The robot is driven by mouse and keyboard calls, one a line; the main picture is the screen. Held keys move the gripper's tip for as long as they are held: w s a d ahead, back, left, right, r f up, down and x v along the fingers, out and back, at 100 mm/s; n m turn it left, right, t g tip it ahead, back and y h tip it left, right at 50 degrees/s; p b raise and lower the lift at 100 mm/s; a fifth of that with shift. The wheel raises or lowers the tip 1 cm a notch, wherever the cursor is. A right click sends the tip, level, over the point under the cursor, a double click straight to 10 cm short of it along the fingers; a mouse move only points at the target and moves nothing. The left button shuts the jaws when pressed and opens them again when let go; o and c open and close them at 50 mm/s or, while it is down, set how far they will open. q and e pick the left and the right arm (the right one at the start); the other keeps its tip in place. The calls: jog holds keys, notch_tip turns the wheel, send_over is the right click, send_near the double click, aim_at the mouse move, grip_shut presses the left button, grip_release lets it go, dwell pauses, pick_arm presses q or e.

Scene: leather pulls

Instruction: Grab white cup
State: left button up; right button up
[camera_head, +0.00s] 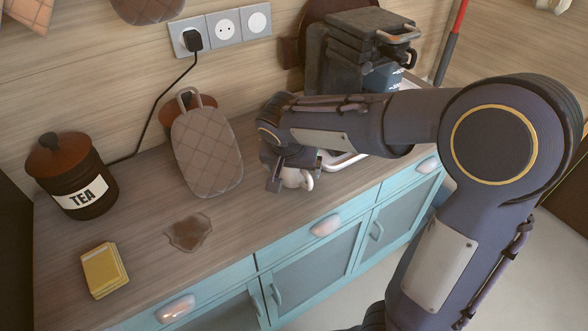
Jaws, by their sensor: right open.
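The white cup (298,179) stands near the front edge of the wooden counter, its upper part hidden behind my right gripper. Only its lower body and a bit at its right side show. My right gripper (291,174) is open at the cup, with one finger showing to the left of it. I cannot tell whether the fingers touch the cup. My left gripper is not in view.
A quilted grey mitt or board (206,152) stands left of my gripper. A black TEA jar (72,178), a yellow sponge (104,270) and a brown spill (188,232) are further left. A dark coffee machine (345,50) stands behind my arm.

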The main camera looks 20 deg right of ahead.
jog(key=c, duration=1.2)
jog(key=shift+o, duration=0.2)
